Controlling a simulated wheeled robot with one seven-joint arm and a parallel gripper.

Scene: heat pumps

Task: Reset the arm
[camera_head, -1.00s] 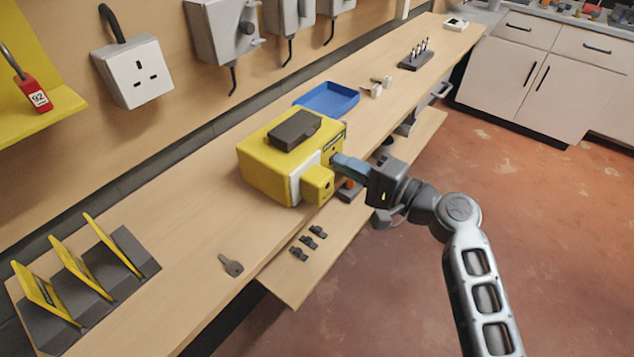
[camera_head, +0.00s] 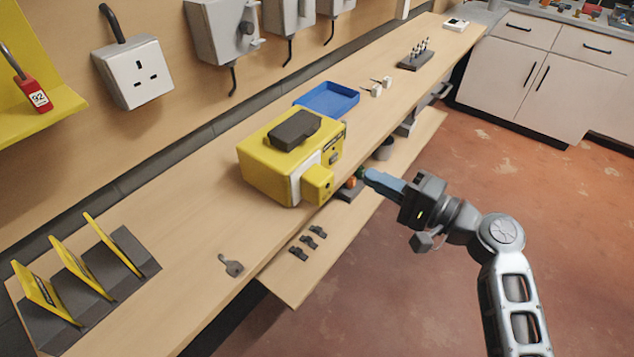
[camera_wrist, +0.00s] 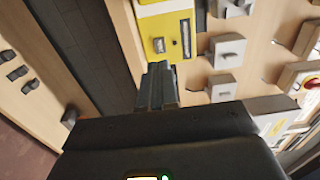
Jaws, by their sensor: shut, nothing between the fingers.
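My gripper (camera_head: 369,176) is shut and empty in the head view, with its blue-grey fingers pointing left. It is held in the air to the right of the yellow box (camera_head: 268,172), with a clear gap between them. In the wrist view my shut gripper (camera_wrist: 157,70) points up at the yellow box (camera_wrist: 163,32), which shows a pale panel with a slot. My arm reaches in from the lower right of the head view.
The yellow box stands on a long wooden bench (camera_head: 190,232) with a blue tray (camera_head: 328,98) behind it. A key (camera_head: 231,265) lies in front. A lower shelf (camera_head: 290,284) carries small dark parts. Open floor (camera_head: 400,290) lies to the right.

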